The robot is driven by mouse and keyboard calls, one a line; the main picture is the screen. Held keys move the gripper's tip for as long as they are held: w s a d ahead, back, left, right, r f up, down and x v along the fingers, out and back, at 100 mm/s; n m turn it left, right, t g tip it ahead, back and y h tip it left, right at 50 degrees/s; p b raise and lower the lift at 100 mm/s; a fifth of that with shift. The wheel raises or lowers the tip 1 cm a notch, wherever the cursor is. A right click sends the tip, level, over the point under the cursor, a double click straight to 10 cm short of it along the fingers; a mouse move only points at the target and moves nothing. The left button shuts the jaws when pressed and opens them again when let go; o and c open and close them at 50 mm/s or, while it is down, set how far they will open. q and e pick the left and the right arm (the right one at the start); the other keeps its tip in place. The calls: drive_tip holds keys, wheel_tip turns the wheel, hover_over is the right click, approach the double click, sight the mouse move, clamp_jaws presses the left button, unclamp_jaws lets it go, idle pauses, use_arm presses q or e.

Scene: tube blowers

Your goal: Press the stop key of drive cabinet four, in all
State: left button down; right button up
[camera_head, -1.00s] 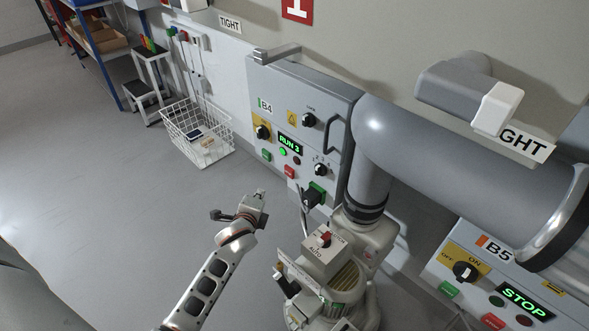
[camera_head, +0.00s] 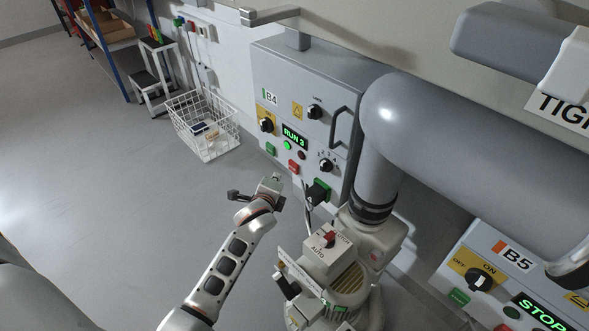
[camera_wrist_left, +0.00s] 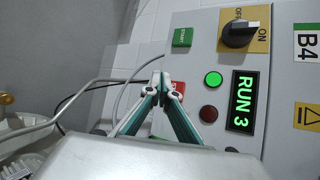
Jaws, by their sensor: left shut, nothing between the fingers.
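The drive cabinet labelled B4 (camera_head: 297,75) is grey, and its display (camera_head: 294,136) reads RUN 3. A green start key (camera_head: 271,149) and a red key (camera_head: 293,167) sit below its lit green lamp (camera_head: 287,146). My left gripper (camera_head: 276,180) is shut and empty, in front of the cabinet's lower left. In the left wrist view the closed fingertips (camera_wrist_left: 161,80) partly cover the red key (camera_wrist_left: 178,88); whether they touch it I cannot tell. The green key (camera_wrist_left: 183,37) reads START there, and the display (camera_wrist_left: 241,100) shows RUN 3. My right gripper is not in view.
A blower motor (camera_head: 345,275) with a large grey pipe (camera_head: 470,135) stands right of my left arm. Cabinet B5 (camera_head: 490,275) at lower right shows STOP. A wire basket (camera_head: 205,140) stands left of B4. The floor at left is clear.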

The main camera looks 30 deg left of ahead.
sight(293, 168)
use_arm(q)
drive_tip(key=w, duration=0.1)
drive_tip(key=w+d, duration=0.1)
drive_tip(key=w, duration=0.1)
drive_tip(key=shift+w+d, duration=0.1)
drive_tip(key=shift+w, duration=0.05)
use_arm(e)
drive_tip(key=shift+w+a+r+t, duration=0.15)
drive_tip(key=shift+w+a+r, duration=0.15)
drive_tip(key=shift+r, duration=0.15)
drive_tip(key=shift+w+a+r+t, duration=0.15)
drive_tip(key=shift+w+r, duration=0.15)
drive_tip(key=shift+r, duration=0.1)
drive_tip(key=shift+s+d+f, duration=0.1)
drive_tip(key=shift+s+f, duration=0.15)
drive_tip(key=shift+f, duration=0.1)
use_arm(q)
drive_tip(key=shift+w, duration=0.1)
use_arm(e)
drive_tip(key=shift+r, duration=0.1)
use_arm(q)
drive_tip(key=shift+w+d, duration=0.1)
drive_tip(key=shift+w, duration=0.2)
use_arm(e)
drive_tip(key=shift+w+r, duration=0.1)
